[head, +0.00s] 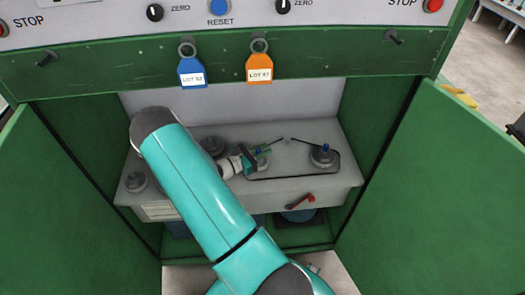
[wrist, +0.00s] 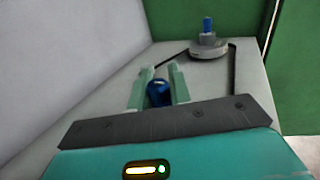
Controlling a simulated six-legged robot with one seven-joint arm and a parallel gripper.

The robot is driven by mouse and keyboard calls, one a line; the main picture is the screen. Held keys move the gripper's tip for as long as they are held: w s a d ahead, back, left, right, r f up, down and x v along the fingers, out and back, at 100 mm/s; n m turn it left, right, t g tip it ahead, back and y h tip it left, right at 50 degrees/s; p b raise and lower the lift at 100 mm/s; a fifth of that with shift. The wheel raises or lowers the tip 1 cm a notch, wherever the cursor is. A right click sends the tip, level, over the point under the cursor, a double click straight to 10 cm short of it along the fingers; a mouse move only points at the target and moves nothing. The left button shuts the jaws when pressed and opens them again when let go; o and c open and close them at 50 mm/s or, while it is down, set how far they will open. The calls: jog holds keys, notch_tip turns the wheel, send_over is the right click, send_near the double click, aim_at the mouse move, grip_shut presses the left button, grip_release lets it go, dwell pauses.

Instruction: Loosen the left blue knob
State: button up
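The left blue knob (wrist: 158,93) sits between the two fingers of my gripper (wrist: 160,80) in the wrist view. The fingers stand on both sides of it, apart from each other by about its width. Whether they press on it is not clear.
The grey deck (head: 300,183) lies in a green cabinet with open doors at left (head: 42,200) and right (head: 430,190). A blue tag (head: 192,73) and an orange tag (head: 259,68) hang above. A red handle (head: 300,203) is on the deck's front.

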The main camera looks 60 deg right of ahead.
grip_shut()
jog(key=shift+n+t+h, duration=0.3)
jog(key=shift+t, duration=0.3)
jog(key=n+t, duration=0.1)
jog(key=t, duration=0.1)
jog(key=n+t, duration=0.3)
jog(key=t, duration=0.1)
jog(key=shift+w+t+h, duration=0.3)
jog(key=shift+h, duration=0.1)
jog(key=n+t, duration=0.2)
jog(key=n+t+y, duration=0.1)
jog(key=n+t, duration=0.1)
jog(key=t, duration=0.1)
jog(key=n+t+y, duration=0.1)
jog(key=t, duration=0.2)
jog(key=shift+w+a+n, duration=0.1)
jog(key=shift+w+n, duration=0.25)
jog(key=shift+n, duration=0.05)
jog(key=n+t+y, duration=0.1)
jog(key=t+y, duration=0.1)
jog(key=n+t+y, duration=0.4)
jog(key=shift+w+a+f, duration=0.1)
jog(key=shift+w+a, duration=0.2)
jog(key=shift+w, duration=0.05)
jog(key=shift+w+a+n+t+y, duration=0.15)
jog(key=shift+n+t+y, duration=0.5)
jog(key=shift+n+y, duration=0.7)
jog(key=shift+w+a+n+t+y, duration=0.15)
jog(key=shift+n+t+y, duration=0.65)
jog(key=shift+y, duration=0.95)
